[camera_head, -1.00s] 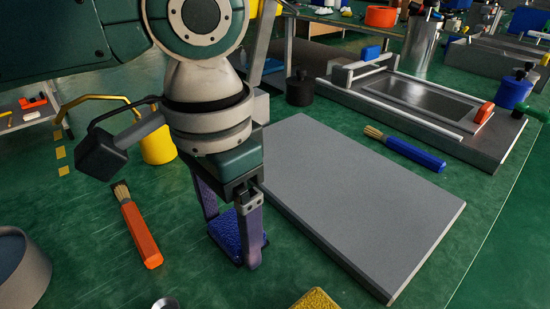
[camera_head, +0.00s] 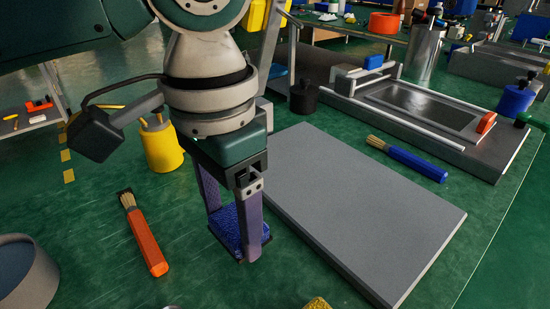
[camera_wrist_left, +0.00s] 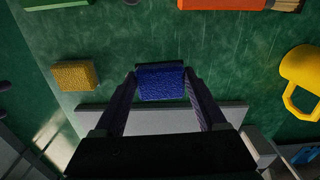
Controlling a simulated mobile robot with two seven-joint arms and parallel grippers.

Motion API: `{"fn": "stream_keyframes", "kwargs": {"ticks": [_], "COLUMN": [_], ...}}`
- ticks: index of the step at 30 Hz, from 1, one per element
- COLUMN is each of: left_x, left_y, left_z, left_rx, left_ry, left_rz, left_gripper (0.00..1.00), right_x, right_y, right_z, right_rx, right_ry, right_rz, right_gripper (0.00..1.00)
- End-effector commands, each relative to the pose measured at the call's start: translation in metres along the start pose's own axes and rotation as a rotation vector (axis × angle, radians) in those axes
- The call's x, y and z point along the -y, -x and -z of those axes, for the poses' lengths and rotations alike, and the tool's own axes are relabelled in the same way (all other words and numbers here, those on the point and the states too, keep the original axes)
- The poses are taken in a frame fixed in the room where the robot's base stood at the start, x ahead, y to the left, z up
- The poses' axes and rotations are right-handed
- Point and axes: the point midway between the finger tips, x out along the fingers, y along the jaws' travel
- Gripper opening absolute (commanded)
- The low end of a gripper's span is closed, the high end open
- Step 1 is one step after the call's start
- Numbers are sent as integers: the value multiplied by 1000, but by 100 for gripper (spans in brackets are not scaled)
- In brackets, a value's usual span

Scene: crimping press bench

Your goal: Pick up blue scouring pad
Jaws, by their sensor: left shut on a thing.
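The blue scouring pad (camera_head: 225,228) is between the two fingers of my left gripper (camera_head: 233,236), which is shut on it. The pad is held low at the fingertips, left of the grey board; the gap under it is hard to judge. In the left wrist view the blue pad (camera_wrist_left: 161,84) spans the space between the fingertips of my left gripper (camera_wrist_left: 161,80). The finger on the near side hides part of the pad in the head view. My right gripper is not in view.
A grey board (camera_head: 360,205) lies close on the right. An orange-handled brush (camera_head: 146,238) lies to the left, with a yellow can (camera_head: 163,150) behind it. A yellow sponge (camera_wrist_left: 75,76) shows in the wrist view. A blue-handled brush (camera_head: 415,163) lies beyond the board.

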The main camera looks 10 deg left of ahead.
Motion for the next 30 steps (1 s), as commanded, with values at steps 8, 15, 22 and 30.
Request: {"fn": "stream_keyframes", "kwargs": {"ticks": [8,15,22,30], "left_x": [0,0,0,0], "left_y": [90,147,170,172], "left_z": [1,1,0,0], "left_rx": [-5,-3,0,1], "left_ry": [-2,-2,-1,-1], "left_rz": [2,1,0,0], "left_gripper": [22,22,22,22], "right_x": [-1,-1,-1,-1], "right_y": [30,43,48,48], "right_z": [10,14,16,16], "right_rx": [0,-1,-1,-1], "right_ry": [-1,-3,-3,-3], "right_rz": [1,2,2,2], "right_gripper": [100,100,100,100]}}
